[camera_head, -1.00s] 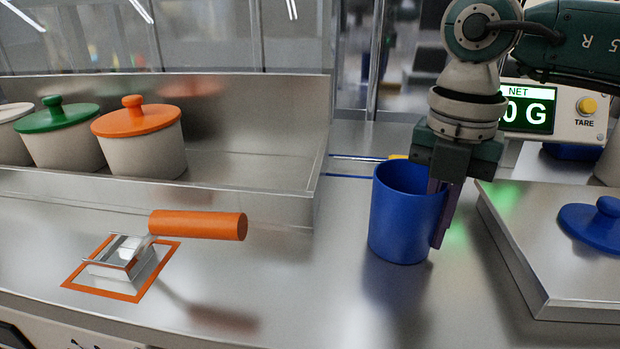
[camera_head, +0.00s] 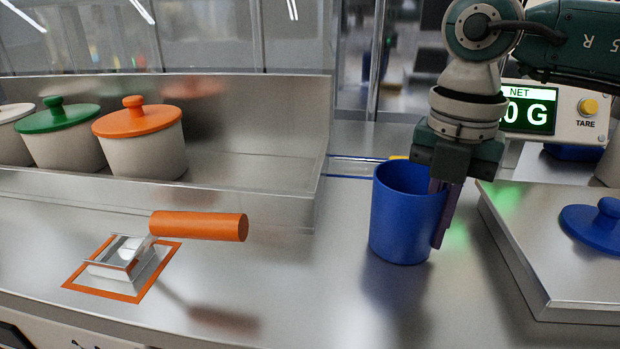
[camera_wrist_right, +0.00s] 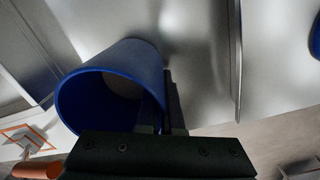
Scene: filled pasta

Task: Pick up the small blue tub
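The small blue tub (camera_head: 396,222) stands upright and open-topped on the steel counter, right of the middle in the head view. It also shows in the right wrist view (camera_wrist_right: 105,85), with its mouth toward the camera. My right gripper (camera_head: 440,212) points down over the tub's right rim. One finger is inside the tub and the other outside, close together with the wall between them, so it looks shut on the wall. The fingers also show in the right wrist view (camera_wrist_right: 163,115). The inner finger is partly hidden by the tub. My left gripper is not in view.
A scale with a green display (camera_head: 527,112) and a steel platform (camera_head: 560,285) bearing a blue lid (camera_head: 598,229) stands at the right. A tool with an orange handle (camera_head: 198,226) lies at the left. Lidded pots, one orange-lidded (camera_head: 142,150), stand in a steel trough behind.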

